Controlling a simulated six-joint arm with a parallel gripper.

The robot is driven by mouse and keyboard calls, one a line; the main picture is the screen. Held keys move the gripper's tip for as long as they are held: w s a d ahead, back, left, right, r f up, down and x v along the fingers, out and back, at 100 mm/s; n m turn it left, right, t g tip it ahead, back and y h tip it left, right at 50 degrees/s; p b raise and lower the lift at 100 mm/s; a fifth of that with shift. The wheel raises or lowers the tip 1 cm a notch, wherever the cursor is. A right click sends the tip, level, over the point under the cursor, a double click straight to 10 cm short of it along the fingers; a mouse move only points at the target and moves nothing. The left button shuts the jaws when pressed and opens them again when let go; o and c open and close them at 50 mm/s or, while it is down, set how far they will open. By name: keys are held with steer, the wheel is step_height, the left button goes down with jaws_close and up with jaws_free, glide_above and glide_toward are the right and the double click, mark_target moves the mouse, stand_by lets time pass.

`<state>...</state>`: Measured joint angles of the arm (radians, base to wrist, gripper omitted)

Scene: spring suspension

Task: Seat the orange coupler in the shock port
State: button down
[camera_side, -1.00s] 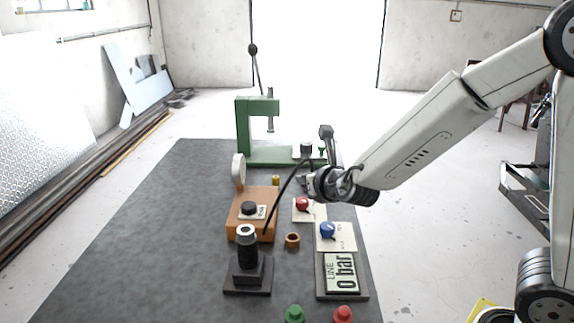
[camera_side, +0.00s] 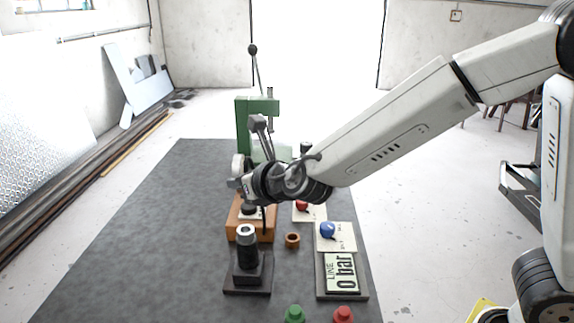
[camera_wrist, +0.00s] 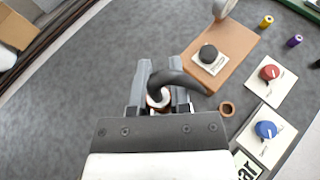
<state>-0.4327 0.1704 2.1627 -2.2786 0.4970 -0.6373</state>
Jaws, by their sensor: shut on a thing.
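The black shock (camera_side: 247,255), with a silver ring on top, stands upright on a dark base at the near middle of the table in the side view. My gripper (camera_side: 238,184) is above and behind it in that view, beside the orange block. In the wrist view my gripper (camera_wrist: 160,84) is shut on a small reddish-brown part (camera_wrist: 164,107), which looks like the orange coupler. It is mostly hidden by the jaws and a dark hose (camera_wrist: 182,78). A pale ring shows there too; I cannot tell whether it is the shock's top. Coupler and port look apart.
An orange block (camera_wrist: 232,42) with a black knob and a brown ring (camera_side: 292,240) are near the shock. Red (camera_wrist: 270,72) and blue (camera_wrist: 266,129) knobs and a gauge plate (camera_side: 341,273) are to the right. A green press (camera_side: 242,115) stands behind. The table's left is clear.

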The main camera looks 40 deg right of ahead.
steer(key=shift+a+f, duration=0.2)
steer(key=shift+f, duration=1.05)
steer(key=shift+a+f, duration=0.2)
steer(key=shift+f, duration=1.1)
steer(key=shift+a+f, duration=0.2)
steer(key=shift+f, duration=1.05)
steer(key=shift+f, duration=0.15)
steer(key=c, duration=0.6)
jaws_free()
steer(key=shift+s+r, duration=0.25)
steer(key=shift+r, duration=0.05)
steer(key=shift+v, duration=5.75)
steer(key=shift+d, duration=0.15)
